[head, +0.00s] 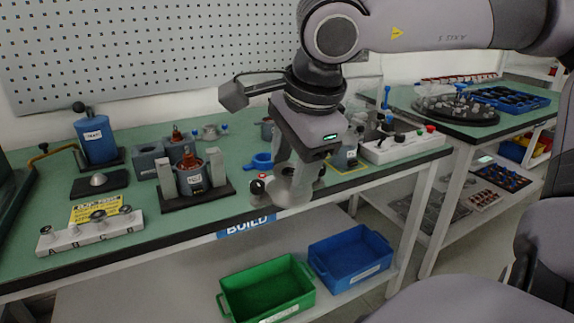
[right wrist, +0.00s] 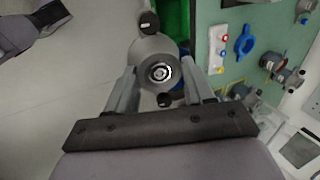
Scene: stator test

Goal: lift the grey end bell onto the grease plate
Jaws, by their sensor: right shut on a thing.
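The grey end bell (head: 292,192) is in my right gripper (head: 294,172), held in the air at the bench's front edge, above and right of the BUILD label. In the right wrist view the end bell (right wrist: 143,48) is round with a bright bored centre and black knobs on opposite sides. My right gripper (right wrist: 160,84) is shut on it, a finger at each side. A black plate with a grey cone (head: 98,180) lies at the left of the bench; I cannot tell for certain that it is the grease plate.
A stator in a black fixture (head: 193,180), a blue TEST press (head: 95,138) and a white lettered rack (head: 90,231) stand on the left. A blue ring (head: 261,161) lies behind my gripper. Green (head: 268,290) and blue (head: 350,258) bins sit below.

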